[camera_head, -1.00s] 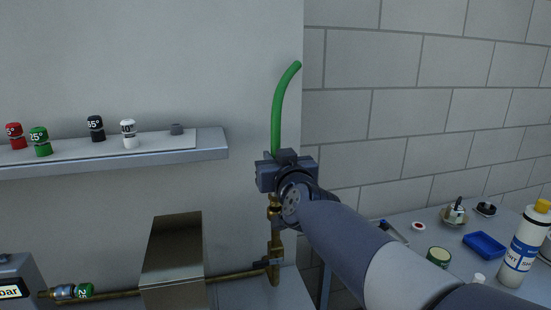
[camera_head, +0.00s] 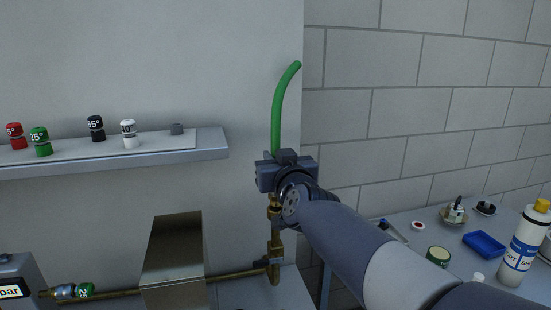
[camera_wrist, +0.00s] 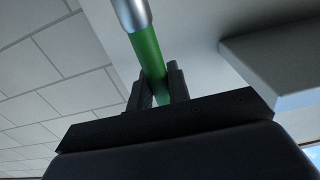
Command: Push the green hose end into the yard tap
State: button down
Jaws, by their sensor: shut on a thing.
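The green hose (camera_head: 280,105) rises from my gripper (camera_head: 285,158) in the head view and curves right at its free top. My gripper is shut on the hose, with one finger on each side of it in the wrist view (camera_wrist: 159,82). The brass yard tap (camera_head: 275,243) stands directly below my gripper, partly hidden by it. In the wrist view the green hose (camera_wrist: 148,50) meets a silver metal collar (camera_wrist: 131,12) beyond the fingers. I cannot tell whether the collar belongs to the hose or the tap, nor how deep the hose sits.
A wall shelf (camera_head: 213,148) at left holds several coloured knobs. A metal box (camera_head: 173,262) covers part of the brass pipe (camera_head: 235,274). At right, a table (camera_head: 420,232) carries a white bottle (camera_head: 524,245), a blue tray (camera_head: 485,245) and small items.

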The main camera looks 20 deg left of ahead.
jog(key=shift+f+b, duration=1.15)
jog(key=shift+f, duration=0.2)
dwell(0.4)
jog(key=c, duration=1.3)
grip_release()
jog(key=shift+o, duration=0.2)
jog(key=v, duration=1)
jog(key=shift+s+p, duration=0.35)
jog(key=shift+d, duration=0.15)
